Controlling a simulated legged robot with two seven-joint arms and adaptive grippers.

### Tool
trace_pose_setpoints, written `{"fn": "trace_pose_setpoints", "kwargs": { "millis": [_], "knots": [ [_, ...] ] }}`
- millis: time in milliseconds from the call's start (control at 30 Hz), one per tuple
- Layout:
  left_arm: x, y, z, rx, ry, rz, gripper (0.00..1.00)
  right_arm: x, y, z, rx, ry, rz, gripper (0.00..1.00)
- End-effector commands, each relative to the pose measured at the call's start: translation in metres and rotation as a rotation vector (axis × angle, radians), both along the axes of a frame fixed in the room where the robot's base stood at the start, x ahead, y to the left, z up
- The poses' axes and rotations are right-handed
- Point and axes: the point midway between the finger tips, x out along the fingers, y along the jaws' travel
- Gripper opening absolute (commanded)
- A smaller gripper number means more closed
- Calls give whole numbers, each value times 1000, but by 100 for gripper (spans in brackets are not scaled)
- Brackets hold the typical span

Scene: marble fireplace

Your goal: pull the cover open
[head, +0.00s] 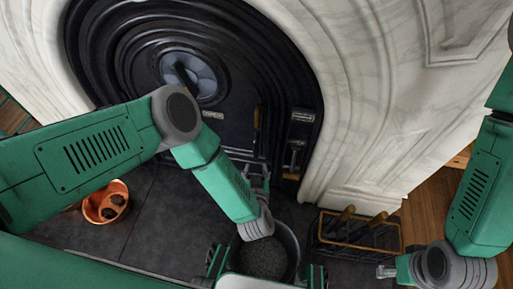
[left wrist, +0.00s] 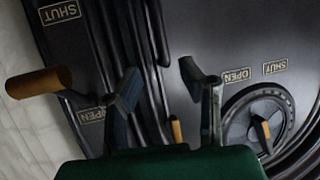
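The black cast-iron fireplace front (head: 130,50) fills the arch and has a round grey part (head: 190,76) high in its middle. I cannot tell which part is the cover. In the left wrist view, a wooden-ended handle (left wrist: 38,82) sticks out at the left, near SHUT and OPEN labels. A small wooden knob (left wrist: 176,130) shows between my fingers, and a round dial (left wrist: 258,116) lies to the right. My left gripper (head: 257,172) is at the lower front; its fingers (left wrist: 160,80) are apart and empty. My right gripper (head: 386,271) is at the lower right, away from the fireplace.
A dark bucket of black grains (head: 291,240) stands below my left wrist. A rack with wooden-handled tools (head: 355,246) stands right of it. A copper pot (head: 91,208) stands at the left. White marble (head: 365,100) borders the fireplace. Dark floor tiles are bare between pot and bucket.

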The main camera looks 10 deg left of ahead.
Motion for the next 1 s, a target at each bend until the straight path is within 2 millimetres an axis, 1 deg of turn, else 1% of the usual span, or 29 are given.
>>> {"fn": "trace_pose_setpoints", "kwargs": {
  "millis": [33, 300, 500, 600, 700, 1000],
  "knots": [
    [11, 4, -6, -1, -5, 3, 34, 0, 0, -8, -1, 0, -1, 40],
    [63, 19, -31, -12, -4, 3, 34, 0, -1, -34, -1, 1, -1, 40],
    [93, 24, -43, -11, -3, 2, 34, 0, 0, -49, 0, 1, 0, 40],
    [102, 24, -45, -8, -2, 1, 34, 0, 0, -53, 0, 1, 0, 40],
    [106, 24, -46, -7, -1, 0, 34, 0, -1, -55, 0, 1, -1, 40],
    [108, 26, -46, -11, 0, -1, 34, 0, -1, -54, 0, 1, -1, 40]
  ]
}}
